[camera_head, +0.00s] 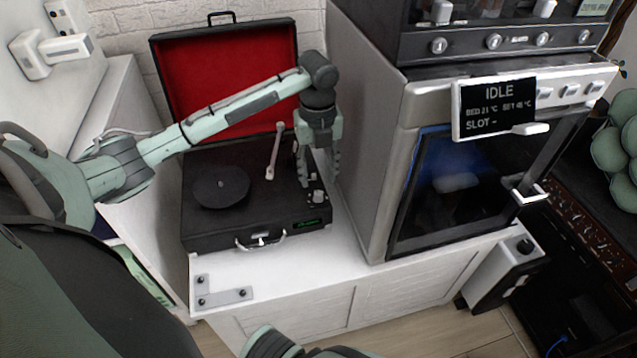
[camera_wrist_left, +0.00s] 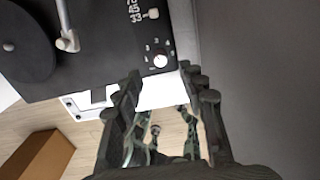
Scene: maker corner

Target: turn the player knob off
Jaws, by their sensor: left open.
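The black record player (camera_head: 215,232) stands open on a white cabinet, its red-lined lid raised. A white knob (camera_head: 317,196) sits at the right of its top, and shows in the left wrist view (camera_wrist_left: 160,60) with small marks around it. I cannot read which mark it points to. My left gripper (camera_head: 320,178) points down over the right part of the deck. It is open and empty, its fingers (camera_wrist_left: 162,82) spread on either side of the knob in the wrist view, apparently without touching it.
A grey printer-like machine (camera_head: 375,150) with an IDLE display (camera_head: 494,108) stands close to the right of the player. The tonearm (camera_head: 275,150) and the turntable (camera_head: 221,186) lie to the left of my gripper. The cabinet's front strip is mostly clear.

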